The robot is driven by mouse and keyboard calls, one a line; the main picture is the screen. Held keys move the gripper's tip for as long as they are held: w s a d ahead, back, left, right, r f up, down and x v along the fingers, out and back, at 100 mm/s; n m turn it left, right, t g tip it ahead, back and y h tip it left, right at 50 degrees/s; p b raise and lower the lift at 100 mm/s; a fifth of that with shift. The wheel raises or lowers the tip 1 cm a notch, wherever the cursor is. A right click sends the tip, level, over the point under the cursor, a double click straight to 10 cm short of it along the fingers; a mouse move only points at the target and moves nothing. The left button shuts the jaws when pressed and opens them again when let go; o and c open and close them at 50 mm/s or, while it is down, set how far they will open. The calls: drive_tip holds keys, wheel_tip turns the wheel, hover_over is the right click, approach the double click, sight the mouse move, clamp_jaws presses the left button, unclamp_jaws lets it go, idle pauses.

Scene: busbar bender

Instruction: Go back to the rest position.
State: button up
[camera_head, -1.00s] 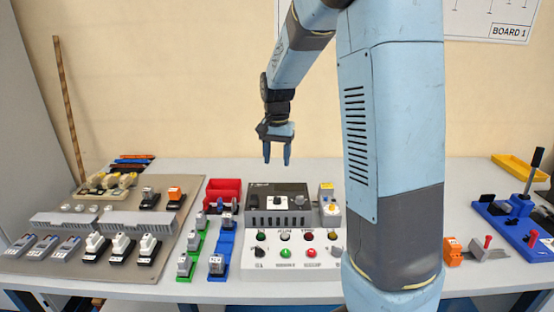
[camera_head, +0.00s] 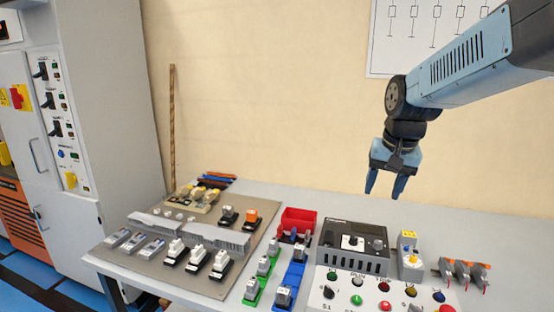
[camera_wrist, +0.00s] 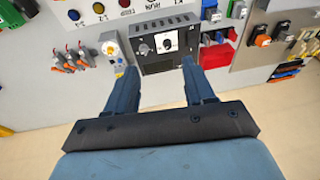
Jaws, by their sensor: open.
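My gripper (camera_head: 385,182) hangs open and empty in the air, above the back part of the workbench in the head view. Its two blue fingers point down and sit apart from everything. In the wrist view, my gripper (camera_wrist: 165,80) shows both fingers spread with nothing between them. Beyond the fingertips is a dark grey unit (camera_wrist: 165,42) with a knob. The same dark unit (camera_head: 355,262) stands below my gripper in the head view.
The grey bench (camera_head: 480,225) carries a mounting board (camera_head: 135,222) with several switches, a red bin (camera_head: 298,219) and a control panel (camera_head: 345,303) with buttons. A cabinet (camera_head: 115,110) stands at the left, a wooden stick (camera_head: 172,130) against the wall. The bench's back right is clear.

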drive_tip(key=s+r+n+t, duration=0.1)
drive_tip(key=s+n+t, duration=0.1)
drive_tip(key=s, duration=1.2)
drive_tip(key=shift+s+a+r+n+t, duration=0.2)
drive_tip(key=shift+r+n+t, duration=0.15)
drive_tip(key=shift+n, duration=0.35)
